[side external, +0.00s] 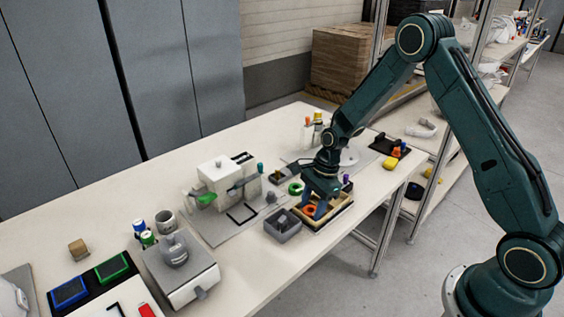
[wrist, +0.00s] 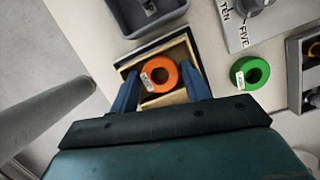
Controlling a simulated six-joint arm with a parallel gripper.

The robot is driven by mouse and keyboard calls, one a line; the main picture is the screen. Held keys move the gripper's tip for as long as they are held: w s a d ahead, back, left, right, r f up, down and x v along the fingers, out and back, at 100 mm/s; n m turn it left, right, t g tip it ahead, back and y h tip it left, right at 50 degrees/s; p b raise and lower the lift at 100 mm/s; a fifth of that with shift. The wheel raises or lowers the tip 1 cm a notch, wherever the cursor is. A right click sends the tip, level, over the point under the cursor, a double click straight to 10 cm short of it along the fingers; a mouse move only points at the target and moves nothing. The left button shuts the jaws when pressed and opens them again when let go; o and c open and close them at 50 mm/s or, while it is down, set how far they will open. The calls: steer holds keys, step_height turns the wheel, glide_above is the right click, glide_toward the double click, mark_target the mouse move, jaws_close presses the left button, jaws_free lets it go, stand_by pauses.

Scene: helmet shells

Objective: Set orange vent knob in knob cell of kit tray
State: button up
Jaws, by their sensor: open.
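The orange vent knob (wrist: 159,74), a round ring with a dark centre hole and a small white label, lies in a cell of the wooden kit tray (wrist: 183,50). It also shows as a bit of orange in the side external view (side external: 310,210), in the tray (side external: 340,214). My gripper (wrist: 159,76) is open, with one blue finger on each side of the knob; gaps show between fingers and knob. In the side external view my gripper (side external: 316,206) points down into the tray. My gripper hides the tray's near part in the wrist view.
A grey bin (side external: 283,225) stands left of the tray. A green ring (wrist: 249,73) lies on the table right of the tray in the wrist view. A dark grey box (wrist: 309,62) is further right. The table's front edge is close to the tray.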

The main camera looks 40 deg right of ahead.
steer(key=shift+r, duration=0.15)
steer(key=v, duration=1.2)
stand_by(0.5)
steer(key=s+a+r+n+t+h, duration=0.2)
steer(key=s+a+r+n, duration=0.2)
steer(key=s+r+n, duration=0.85)
steer(key=s+r+n+t, duration=0.1)
steer(key=s+r+n, duration=0.1)
steer(key=s+n, duration=0.2)
steer(key=s+a+r+n+t+h, duration=0.1)
steer(key=s+r+n+t, duration=0.1)
steer(key=s, duration=0.8)
steer(key=shift+r+n, duration=0.8)
steer(key=shift+n, duration=0.25)
